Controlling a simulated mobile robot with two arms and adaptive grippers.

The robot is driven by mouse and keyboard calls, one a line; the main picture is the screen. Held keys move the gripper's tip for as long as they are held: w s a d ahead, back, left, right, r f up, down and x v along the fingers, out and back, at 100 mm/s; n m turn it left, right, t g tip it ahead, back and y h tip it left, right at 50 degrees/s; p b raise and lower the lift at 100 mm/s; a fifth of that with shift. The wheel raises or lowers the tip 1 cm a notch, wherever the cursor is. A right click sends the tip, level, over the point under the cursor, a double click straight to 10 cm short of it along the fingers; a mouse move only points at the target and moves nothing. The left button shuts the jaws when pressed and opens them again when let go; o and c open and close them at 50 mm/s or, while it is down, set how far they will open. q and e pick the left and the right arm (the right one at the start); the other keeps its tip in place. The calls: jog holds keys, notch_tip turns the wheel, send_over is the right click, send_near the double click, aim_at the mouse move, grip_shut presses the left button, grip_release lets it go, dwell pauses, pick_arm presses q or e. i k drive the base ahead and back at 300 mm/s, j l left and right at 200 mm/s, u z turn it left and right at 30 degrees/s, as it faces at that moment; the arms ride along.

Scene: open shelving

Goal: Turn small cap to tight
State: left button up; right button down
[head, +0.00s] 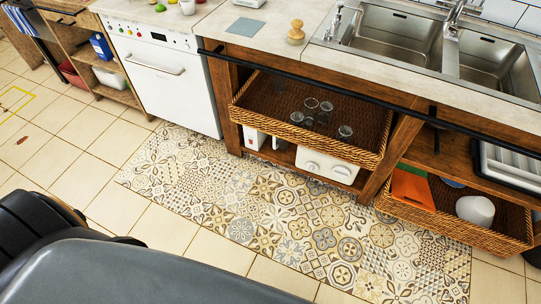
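I cannot make out a small cap in the head view. A small wooden knob-shaped object (296,33) stands on the countertop left of the sink; I cannot tell what it is. Neither of my grippers is in view. Dark grey and black parts at the lower left look like my own body and hide the floor there.
A double sink (402,36) with a faucet is set in the counter. Below, a wicker tray (300,140) holds several glasses, and another basket (450,232) stands right. A white dishwasher (168,95) is left. The patterned rug (290,215) is clear.

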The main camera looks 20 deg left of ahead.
aim_at(312, 167)
jog(key=u, duration=0.25)
jog(key=i+j, duration=0.15)
jog(key=j, duration=0.2)
jog(key=i+j+z, duration=0.15)
jog(key=j, duration=0.2)
jog(key=i+j, duration=0.1)
jog(key=j, duration=0.3)
